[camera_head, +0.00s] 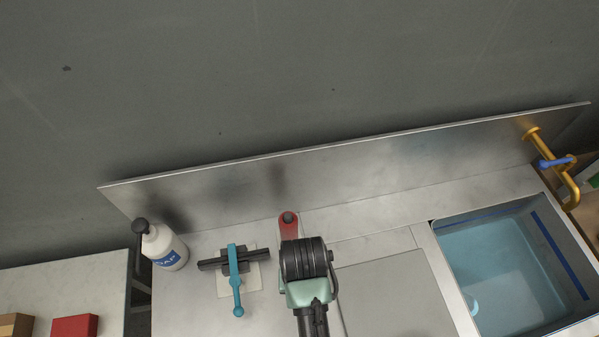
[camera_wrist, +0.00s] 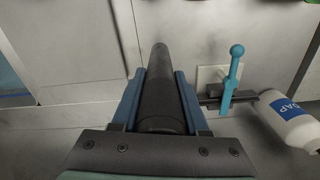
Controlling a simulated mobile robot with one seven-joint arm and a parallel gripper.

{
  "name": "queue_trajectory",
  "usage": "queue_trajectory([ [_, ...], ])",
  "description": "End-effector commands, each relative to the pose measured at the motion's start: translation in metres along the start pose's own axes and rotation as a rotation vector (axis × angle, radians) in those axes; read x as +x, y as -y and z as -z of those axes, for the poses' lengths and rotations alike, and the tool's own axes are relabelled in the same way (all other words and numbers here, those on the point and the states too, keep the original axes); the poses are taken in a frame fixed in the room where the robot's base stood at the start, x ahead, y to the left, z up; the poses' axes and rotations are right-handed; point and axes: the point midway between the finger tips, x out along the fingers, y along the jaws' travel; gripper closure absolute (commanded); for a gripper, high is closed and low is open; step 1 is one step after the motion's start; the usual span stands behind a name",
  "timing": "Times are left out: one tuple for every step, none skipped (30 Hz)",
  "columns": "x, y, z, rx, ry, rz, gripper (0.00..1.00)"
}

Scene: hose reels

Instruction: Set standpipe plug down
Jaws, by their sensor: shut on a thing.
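The standpipe plug (camera_wrist: 160,95) is a dark, plain cylinder in the wrist view. My gripper (camera_wrist: 160,73) is shut on it, with one blue finger along each side. The plug's far end reaches past the fingertips toward the pale metal counter (camera_wrist: 110,115). I cannot tell whether that end touches the surface. In the head view my black and mint wrist (camera_head: 305,275) is over the counter, left of the sink, and hides the fingers and the plug.
A teal lever (camera_head: 235,280) on a black fitting stands left of my wrist. A soap bottle (camera_head: 164,247) is farther left. The sink (camera_head: 480,322), with blue water, and a yellow pipe (camera_head: 568,188) are at right. A backsplash (camera_head: 400,165) runs behind. The grey panel (camera_head: 393,290) between wrist and sink is clear.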

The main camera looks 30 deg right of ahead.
Motion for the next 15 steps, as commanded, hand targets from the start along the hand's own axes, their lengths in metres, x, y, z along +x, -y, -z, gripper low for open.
queue_trajectory([
  [0.005, 0.0, 0.0, 0.0, 0.002, 0.0, 1.0],
  [0.007, 0.0, 0.0, 0.0, 0.0, 0.0, 1.0],
  [0.01, 0.0, 0.0, 0.0, 0.0, 0.0, 1.0],
  [0.012, 0.0, 0.0, 0.0, 0.001, 0.0, 1.0],
  [0.016, 0.0, 0.0, -0.001, 0.001, 0.0, 1.0],
  [0.021, 0.0, -0.001, -0.001, 0.003, -0.001, 1.0],
  [0.026, 0.0, -0.001, -0.001, 0.003, 0.0, 1.0],
  [0.03, 0.0, -0.001, -0.001, 0.003, -0.001, 1.0],
  [0.036, 0.0, -0.001, -0.001, 0.003, -0.001, 1.0],
  [0.04, 0.0, 0.0, -0.001, 0.002, 0.0, 1.0],
  [0.043, 0.0, 0.0, -0.001, 0.001, 0.0, 1.0],
  [0.047, 0.0, 0.0, 0.0, 0.001, 0.0, 1.0],
  [0.049, 0.0, 0.0, 0.0, -0.001, 0.0, 1.0],
  [0.05, 0.0, 0.0, 0.0, -0.001, 0.0, 1.0],
  [0.051, 0.0, 0.0, -0.001, -0.001, 0.0, 1.0],
])
